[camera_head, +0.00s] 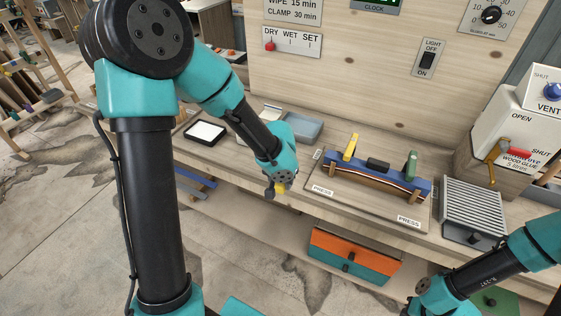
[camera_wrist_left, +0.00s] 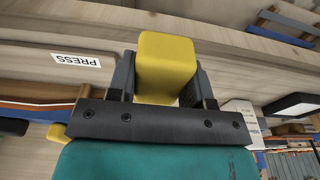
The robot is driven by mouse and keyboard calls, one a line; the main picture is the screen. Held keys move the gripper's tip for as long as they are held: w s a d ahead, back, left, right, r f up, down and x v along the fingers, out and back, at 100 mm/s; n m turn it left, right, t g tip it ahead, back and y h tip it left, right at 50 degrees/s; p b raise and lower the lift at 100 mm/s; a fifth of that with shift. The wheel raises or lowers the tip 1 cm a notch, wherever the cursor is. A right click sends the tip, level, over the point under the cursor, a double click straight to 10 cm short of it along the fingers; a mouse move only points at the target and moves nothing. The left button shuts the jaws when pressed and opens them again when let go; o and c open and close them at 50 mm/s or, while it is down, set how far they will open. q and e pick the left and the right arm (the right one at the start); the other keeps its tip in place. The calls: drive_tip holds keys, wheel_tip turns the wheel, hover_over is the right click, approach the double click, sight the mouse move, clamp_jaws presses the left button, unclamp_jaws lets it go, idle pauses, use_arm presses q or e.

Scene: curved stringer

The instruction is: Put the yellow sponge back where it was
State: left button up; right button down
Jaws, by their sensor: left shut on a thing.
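The yellow sponge (camera_wrist_left: 165,62) is a small block held between the two dark fingers of my left gripper (camera_wrist_left: 163,88) in the left wrist view. In the head view my left gripper (camera_head: 277,188) is in front of the bench's front edge, left of the press board, with a bit of the yellow sponge (camera_head: 280,187) showing. The gripper hides most of the sponge there. My right gripper (camera_head: 412,306) is low at the bottom right, cut by the picture edge, and its fingers are unclear.
A grey tray (camera_head: 305,129) and a white-topped pad (camera_head: 205,132) lie on the bench behind my left arm. The curved stringer (camera_head: 365,178) sits on the press board with yellow and green clamps. A ribbed grey box (camera_head: 472,208) and a glue dispenser (camera_head: 505,145) stand right.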

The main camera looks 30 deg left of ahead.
use_arm(q)
drive_tip(key=w+a, duration=0.2)
drive_tip(key=w, duration=0.2)
drive_tip(key=w+a+f, duration=0.1)
drive_tip(key=w+a, duration=0.2)
drive_tip(key=w, duration=0.2)
drive_tip(key=w+a, duration=0.2)
drive_tip(key=w, duration=0.3)
drive_tip(key=shift+a+f, duration=0.25)
drive_tip(key=shift+a, duration=0.05)
drive_tip(key=shift+f, duration=1.75)
drive_tip(key=shift+f, duration=0.15)
drive_tip(key=o, duration=0.9)
drive_tip(key=r, duration=0.4)
drive_tip(key=s+r, duration=0.1)
drive_tip(key=r, duration=0.7)
drive_tip(key=shift+s+r, duration=0.15)
drive_tip(key=shift+s, duration=0.05)
